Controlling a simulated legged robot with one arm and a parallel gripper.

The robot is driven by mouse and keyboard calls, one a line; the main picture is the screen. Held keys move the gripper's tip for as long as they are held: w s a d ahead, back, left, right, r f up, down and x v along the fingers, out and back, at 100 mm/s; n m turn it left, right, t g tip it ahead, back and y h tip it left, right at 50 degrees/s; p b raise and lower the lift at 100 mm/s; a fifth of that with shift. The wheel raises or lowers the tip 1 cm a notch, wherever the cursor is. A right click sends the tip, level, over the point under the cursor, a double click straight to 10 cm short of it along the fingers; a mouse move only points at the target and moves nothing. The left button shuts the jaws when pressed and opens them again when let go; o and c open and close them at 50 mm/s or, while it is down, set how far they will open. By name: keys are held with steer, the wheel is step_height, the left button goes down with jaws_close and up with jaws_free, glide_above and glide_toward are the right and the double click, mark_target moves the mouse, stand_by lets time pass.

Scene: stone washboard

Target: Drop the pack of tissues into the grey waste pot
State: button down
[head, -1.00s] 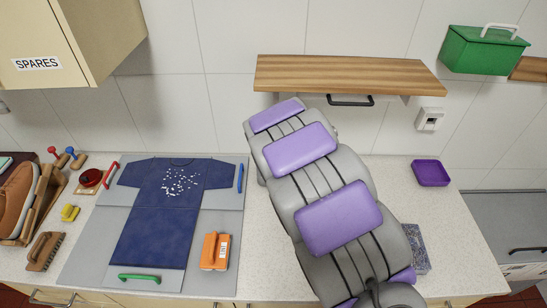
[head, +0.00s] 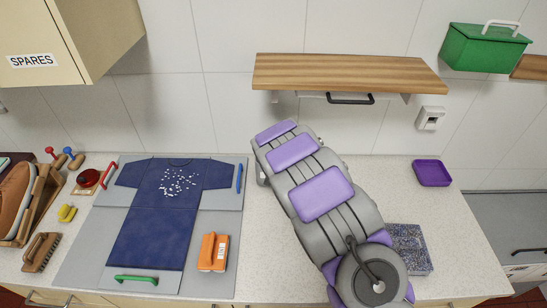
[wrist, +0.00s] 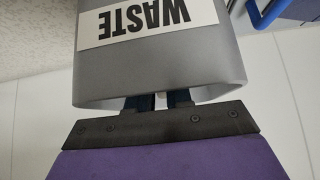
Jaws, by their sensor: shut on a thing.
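In the wrist view, the grey waste pot (wrist: 165,60) fills the upper middle. Its white WASTE label (wrist: 148,20) reads upside down. My gripper (wrist: 160,102) comes from the lower edge, its two dark fingers passing behind the pot's rim. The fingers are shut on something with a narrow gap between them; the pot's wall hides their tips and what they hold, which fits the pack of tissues. I cannot see the pack itself in either view. In the head view, my arm hides the gripper and the pot.
A blue shirt (head: 150,235) lies on a grey folding board (head: 88,245) at left. A wooden shelf (head: 345,73) overhangs the counter (head: 395,185). A purple tray (head: 432,173) and a speckled slab (head: 410,250) are at right.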

steer(key=shift+w+r, duration=0.1)
steer(key=shift+r, duration=0.1)
steer(key=shift+w+f+g, duration=0.1)
steer(key=shift+w+g, duration=0.1)
steer(key=shift+g, duration=0.4)
steer(key=shift+w, duration=0.25)
steer(key=shift+w+g, duration=0.4)
steer(key=shift+g, duration=0.6)
steer(key=shift+f, duration=0.6)
steer(key=shift+f, duration=0.1)
steer(key=shift+f, duration=0.45)
steer(key=shift+f, duration=0.1)
steer(key=c, duration=1)
jaws_free()
steer(key=shift+c, duration=0.2)
